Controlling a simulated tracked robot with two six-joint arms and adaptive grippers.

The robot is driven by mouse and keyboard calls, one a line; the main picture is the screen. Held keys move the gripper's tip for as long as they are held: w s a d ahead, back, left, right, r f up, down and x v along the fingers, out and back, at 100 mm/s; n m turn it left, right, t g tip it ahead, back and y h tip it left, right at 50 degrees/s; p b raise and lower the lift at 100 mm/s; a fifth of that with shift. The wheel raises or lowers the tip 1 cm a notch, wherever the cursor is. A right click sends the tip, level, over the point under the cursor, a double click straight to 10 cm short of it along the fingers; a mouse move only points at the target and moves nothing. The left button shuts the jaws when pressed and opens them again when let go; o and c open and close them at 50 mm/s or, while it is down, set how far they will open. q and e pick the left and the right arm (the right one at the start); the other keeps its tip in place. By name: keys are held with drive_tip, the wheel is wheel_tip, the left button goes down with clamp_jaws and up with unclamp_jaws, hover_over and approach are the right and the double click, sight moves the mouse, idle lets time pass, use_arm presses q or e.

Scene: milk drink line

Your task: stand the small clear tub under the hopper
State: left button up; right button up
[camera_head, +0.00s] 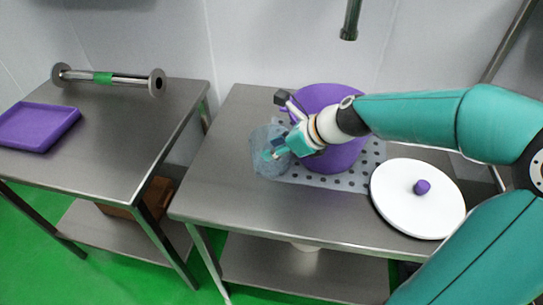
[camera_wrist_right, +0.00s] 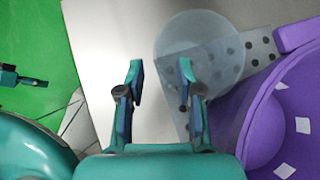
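The small clear tub (camera_head: 262,165) stands upright on the middle steel table, at the left end of a grey perforated mat (camera_head: 350,181). In the right wrist view the tub (camera_wrist_right: 215,45) is a pale see-through round. My right gripper (camera_head: 277,151) is at the tub. Its fingers (camera_wrist_right: 161,85) are apart, and the right-hand finger overlaps the tub's edge in that view. I cannot tell whether that finger is inside or above the rim. What looks like part of my left gripper (camera_wrist_right: 22,79) shows at the left edge. No hopper is clearly identifiable.
A large purple vessel (camera_head: 335,157) stands on the mat beside my right arm. A white lid with purple knob (camera_head: 410,205) lies to its right. A dark pipe end (camera_head: 349,30) hangs above. The left table holds a purple tray (camera_head: 38,127) and metal roller (camera_head: 130,81).

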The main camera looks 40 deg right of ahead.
sight(256, 157)
drive_tip(key=x, duration=0.1)
drive_tip(key=b+x, duration=0.1)
drive_tip(key=x, duration=0.2)
drive_tip(key=shift+a+f+b, duration=0.1)
drive_tip(key=shift+f+b, duration=0.2)
drive_tip(key=shift+f, duration=0.3)
drive_tip(key=shift+w+a+f, duration=0.1)
drive_tip(key=shift+w+f, duration=0.05)
drive_tip(key=shift+w, duration=0.1)
drive_tip(key=shift+c, duration=0.2)
clamp_jaws()
